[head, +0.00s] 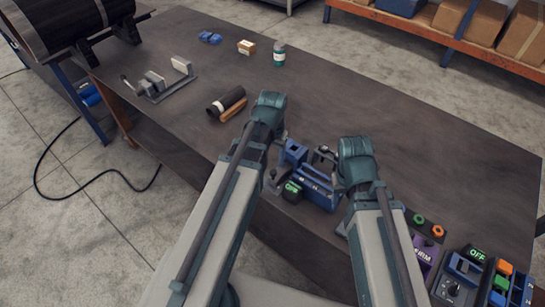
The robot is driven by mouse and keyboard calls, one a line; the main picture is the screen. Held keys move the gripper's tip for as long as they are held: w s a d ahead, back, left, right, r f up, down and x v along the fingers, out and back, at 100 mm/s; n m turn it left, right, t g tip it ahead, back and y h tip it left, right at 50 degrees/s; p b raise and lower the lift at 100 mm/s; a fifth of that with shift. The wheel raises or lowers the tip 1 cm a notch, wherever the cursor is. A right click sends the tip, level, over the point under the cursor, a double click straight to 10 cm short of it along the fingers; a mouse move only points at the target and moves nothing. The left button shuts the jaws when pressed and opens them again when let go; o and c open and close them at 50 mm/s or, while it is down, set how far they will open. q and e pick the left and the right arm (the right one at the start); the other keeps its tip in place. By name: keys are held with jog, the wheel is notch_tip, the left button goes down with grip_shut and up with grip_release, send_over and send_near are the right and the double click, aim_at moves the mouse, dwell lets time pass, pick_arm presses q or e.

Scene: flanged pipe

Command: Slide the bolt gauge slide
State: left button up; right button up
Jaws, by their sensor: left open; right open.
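A blue gauge-like device (317,187) with a green-lit readout (292,188) stands near the table's front edge, between my two arms. I take it for the bolt gauge; its slide cannot be made out clearly. My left gripper (273,181) shows only as a small part at the device's left side, with the arm covering the rest. My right gripper (326,155) shows as small dark parts at the device's upper right, partly behind the arm. Both grippers are open. I cannot tell whether either touches the device.
A purple unit (424,252) and a control box (463,283) with a green "OFF" display stand at the lower right. A grey clamp fixture (160,82), a dark roll (226,101) and a teal-labelled jar (279,55) stand farther back. The table's right half (440,140) is largely clear.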

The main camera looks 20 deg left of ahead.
pick_arm(q)
notch_tip(320, 180, up, 7)
jog(key=p, duration=0.5)
jog(key=shift+f, duration=0.15)
pick_arm(e)
notch_tip(320, 180, up, 7)
jog(key=shift+f, duration=0.15)
